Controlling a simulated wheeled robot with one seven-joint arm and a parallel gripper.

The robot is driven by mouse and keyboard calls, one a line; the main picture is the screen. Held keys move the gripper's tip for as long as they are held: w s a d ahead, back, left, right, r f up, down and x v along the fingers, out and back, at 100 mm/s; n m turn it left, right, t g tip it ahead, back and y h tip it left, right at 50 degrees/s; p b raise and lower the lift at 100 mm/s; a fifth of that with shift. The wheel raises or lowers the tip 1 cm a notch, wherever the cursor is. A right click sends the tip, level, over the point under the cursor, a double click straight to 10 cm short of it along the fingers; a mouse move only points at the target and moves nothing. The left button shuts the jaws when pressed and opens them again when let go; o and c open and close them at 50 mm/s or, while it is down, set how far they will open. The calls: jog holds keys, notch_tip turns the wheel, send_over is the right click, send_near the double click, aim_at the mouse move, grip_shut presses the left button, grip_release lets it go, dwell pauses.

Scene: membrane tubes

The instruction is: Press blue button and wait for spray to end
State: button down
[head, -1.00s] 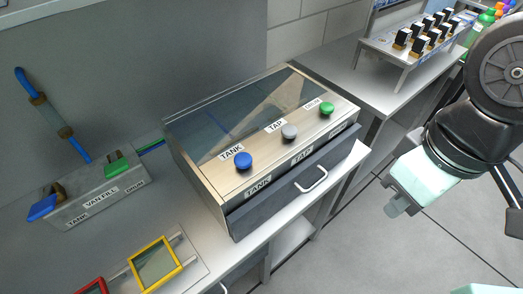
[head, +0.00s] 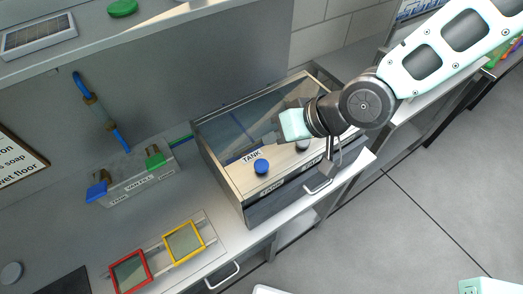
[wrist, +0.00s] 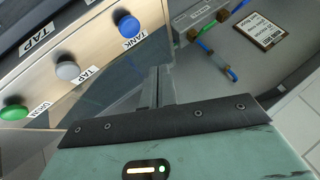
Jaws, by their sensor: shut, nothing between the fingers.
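The blue button (head: 261,166), labelled TANK, stands on the light top panel of a glass-lidded box (head: 222,163). It also shows in the wrist view (wrist: 129,26), upper middle, uncovered. My gripper (head: 279,131) is above the box, behind and slightly right of the blue button in the head view, apart from it. Its fingers are shut and empty; in the wrist view they (wrist: 157,88) show below and right of the button. I see no spray in either view.
A grey button (wrist: 68,70) labelled TAP and a green button (wrist: 14,108) share the panel; my arm hides the green one in the head view. A valve box (head: 133,186) stands left. Red (head: 117,286) and yellow (head: 169,253) frames lie in front of it.

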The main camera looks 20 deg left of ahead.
aim_at(266, 166)
jog(key=shift+w+a+r+y, duration=0.1)
jog(key=shift+a+r+y, duration=0.15)
jog(key=shift+a, duration=0.25)
jog(key=shift+a+r+y, duration=0.1)
jog(key=shift+a+y, duration=0.15)
jog(key=shift+a, duration=0.2)
jog(key=shift+f, duration=0.1)
notch_tip(266, 166, down, 9)
jog(key=b, duration=0.7)
dwell(1.3)
jog(key=shift+f+b, duration=0.25)
jog(key=shift+b, duration=0.15)
jog(key=shift+f+b, duration=0.5)
jog(key=shift+f, duration=0.1)
dwell(0.7)
dwell(0.3)
jog(key=shift+r+p, duration=0.85)
jog(key=shift+r, duration=0.2)
